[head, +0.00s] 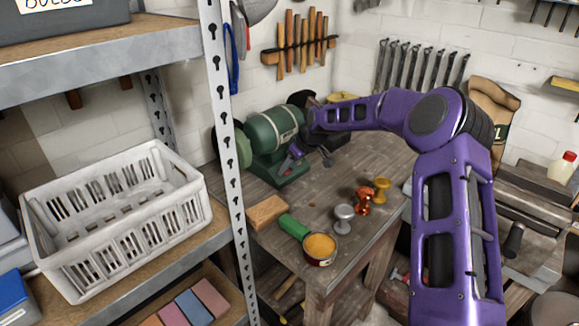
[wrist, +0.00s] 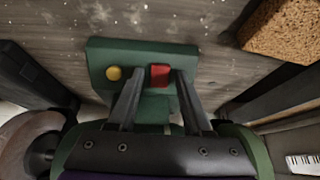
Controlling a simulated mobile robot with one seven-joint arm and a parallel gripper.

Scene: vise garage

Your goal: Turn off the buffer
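The green bench buffer (head: 272,139) stands on the wooden workbench, with a wheel at each end. Its base (wrist: 100,62) in the wrist view carries a round yellow button (wrist: 113,73) on the left and a square red button (wrist: 160,75) to its right. My gripper (head: 292,157) is at the front of the buffer, over its base. In the wrist view my gripper (wrist: 157,76) has its two dark fingers apart and nothing held. The red button shows between the fingertips, closer to the right one; the yellow button is left of the left finger. I cannot tell whether the fingers touch the base.
A brown block (head: 268,212), a green-handled tin (head: 319,248) and small silver (head: 344,217), copper and gold pieces lie on the bench. A metal shelf post (head: 228,160) stands left of the buffer. A white basket (head: 120,220) sits on the shelf.

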